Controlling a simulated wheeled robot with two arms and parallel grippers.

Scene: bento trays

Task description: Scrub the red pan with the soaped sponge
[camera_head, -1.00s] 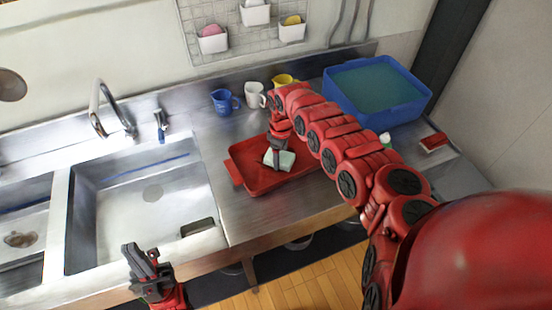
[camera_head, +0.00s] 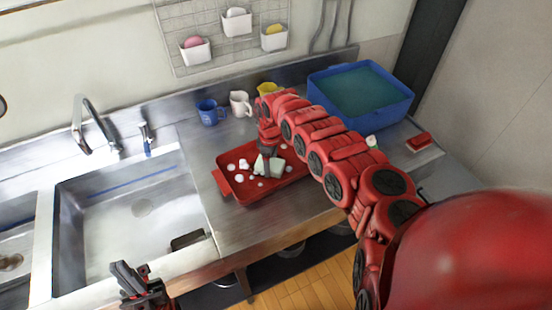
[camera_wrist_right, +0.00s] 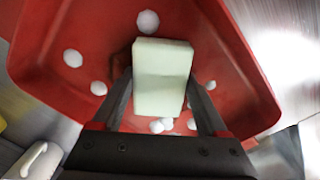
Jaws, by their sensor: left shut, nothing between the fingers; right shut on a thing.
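The red pan (camera_head: 258,193) lies on the steel counter to the right of the sink, with several white foam blobs on its floor. It fills most of the right wrist view (camera_wrist_right: 95,32). The pale green-white sponge (camera_head: 275,166) is in the pan, and its broad face shows in the right wrist view (camera_wrist_right: 163,75). My right gripper (camera_head: 267,152) reaches down over the pan and is shut on the sponge, one finger on each side. Whether the sponge presses on the pan floor is hard to tell. My left gripper (camera_head: 130,282) is shut and empty, in front of the sink.
A blue cup (camera_head: 210,112), a white cup (camera_head: 240,103) and a yellow cup (camera_head: 267,88) stand behind the pan. A blue tub of water (camera_head: 385,112) and a red block (camera_head: 419,141) are to the right. The sink (camera_head: 130,225) is left.

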